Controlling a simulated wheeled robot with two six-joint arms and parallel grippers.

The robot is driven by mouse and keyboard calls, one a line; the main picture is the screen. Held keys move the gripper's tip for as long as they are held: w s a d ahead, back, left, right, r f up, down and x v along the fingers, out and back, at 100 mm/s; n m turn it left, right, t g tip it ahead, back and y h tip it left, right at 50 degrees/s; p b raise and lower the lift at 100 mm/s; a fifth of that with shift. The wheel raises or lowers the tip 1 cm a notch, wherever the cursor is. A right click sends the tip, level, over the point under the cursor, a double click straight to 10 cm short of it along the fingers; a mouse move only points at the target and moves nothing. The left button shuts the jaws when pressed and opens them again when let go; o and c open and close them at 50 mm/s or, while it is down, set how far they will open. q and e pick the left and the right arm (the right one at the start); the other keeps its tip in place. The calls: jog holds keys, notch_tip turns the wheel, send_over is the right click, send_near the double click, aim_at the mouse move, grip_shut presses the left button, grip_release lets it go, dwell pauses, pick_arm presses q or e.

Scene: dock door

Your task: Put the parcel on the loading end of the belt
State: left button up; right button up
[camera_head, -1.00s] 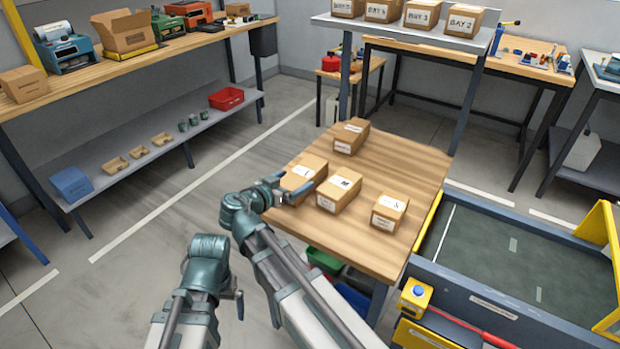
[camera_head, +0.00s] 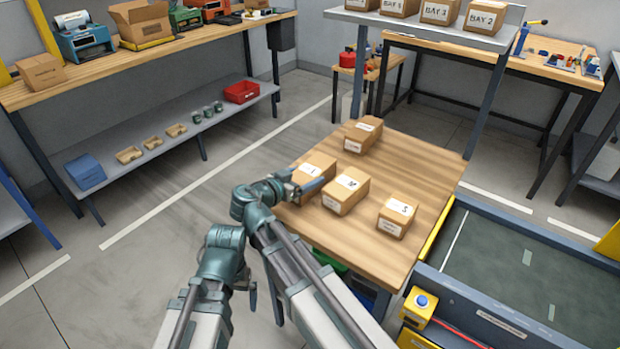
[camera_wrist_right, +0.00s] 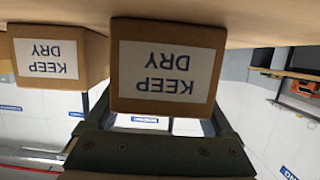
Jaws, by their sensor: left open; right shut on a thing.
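In the right wrist view this parcel (camera_wrist_right: 165,102) shows a KEEP DRY label, upside down, between the fingers. It appears to rest on the table. My left gripper (camera_head: 250,287) is open and empty, left of the table and lower in view. The belt (camera_head: 500,262) is empty where it shows.
The wooden table (camera_head: 420,165) has bare room at its right and front. A blue frame (camera_head: 480,312) and a yellow button box (camera_head: 420,304) edge the belt. A shelf (camera_head: 430,17) with bay boxes stands behind the table. A workbench (camera_head: 200,38) runs along the left.

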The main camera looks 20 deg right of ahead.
aim_at(305, 174)
jog(key=shift+r, duration=0.1)
jog(key=shift+c, duration=0.3)
notch_tip(305, 174, up, 10)
jog(key=p, duration=1)
